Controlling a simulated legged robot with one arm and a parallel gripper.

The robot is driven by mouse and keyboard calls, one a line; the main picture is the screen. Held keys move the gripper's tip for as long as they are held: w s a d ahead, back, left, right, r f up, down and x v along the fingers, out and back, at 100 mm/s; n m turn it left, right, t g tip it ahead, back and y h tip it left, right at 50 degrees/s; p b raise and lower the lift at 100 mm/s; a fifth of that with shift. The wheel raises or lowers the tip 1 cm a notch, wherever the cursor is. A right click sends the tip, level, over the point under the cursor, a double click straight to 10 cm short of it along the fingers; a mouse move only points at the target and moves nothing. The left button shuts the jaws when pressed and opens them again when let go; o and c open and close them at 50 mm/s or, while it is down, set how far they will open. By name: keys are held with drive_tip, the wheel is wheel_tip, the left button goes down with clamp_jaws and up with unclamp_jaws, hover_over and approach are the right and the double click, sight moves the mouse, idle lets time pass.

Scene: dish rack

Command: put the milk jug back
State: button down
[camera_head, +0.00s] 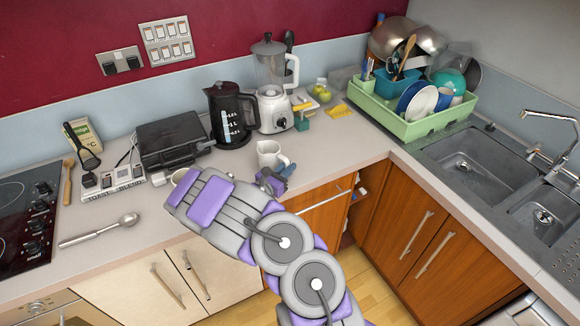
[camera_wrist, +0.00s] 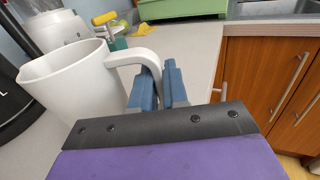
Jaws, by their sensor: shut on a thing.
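The white milk jug (camera_head: 269,153) is upright at the middle of the counter, in front of the blender and to the right of the kettle. It fills the left of the wrist view (camera_wrist: 75,85), with its handle toward me. My gripper (camera_wrist: 161,88) has its blue fingers shut on the handle. In the head view my gripper (camera_head: 285,169) is at the jug's lower right, partly hidden by my own arm. I cannot tell whether the jug's base touches the counter.
A black kettle (camera_head: 231,117) and a white blender (camera_head: 272,90) stand behind the jug. A green dish rack (camera_head: 410,122) stands at the right corner. Counter right of the jug is clear.

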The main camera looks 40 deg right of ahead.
drive_tip(key=shift+a+r, duration=0.1)
drive_tip(key=shift+a, duration=0.2)
drive_tip(key=shift+d+f, duration=0.2)
drive_tip(key=shift+d, duration=0.35)
drive_tip(key=shift+d+f, duration=0.15)
drive_tip(key=shift+d, duration=0.35)
drive_tip(key=c, duration=1.5)
unclamp_jaws()
drive_tip(key=o, duration=0.4)
drive_tip(key=shift+a+r, duration=0.2)
drive_tip(key=shift+a, duration=0.7)
drive_tip(key=shift+o, duration=0.2)
drive_tip(key=shift+d+f, duration=0.1)
drive_tip(key=shift+d, duration=0.45)
drive_tip(key=shift+d+f, duration=0.1)
drive_tip(key=shift+d, duration=0.15)
drive_tip(key=shift+c, duration=2)
drive_tip(key=shift+a+r, duration=0.2)
drive_tip(key=shift+a, duration=0.6)
drive_tip(key=shift+s+a, duration=0.1)
drive_tip(key=shift+a, duration=0.05)
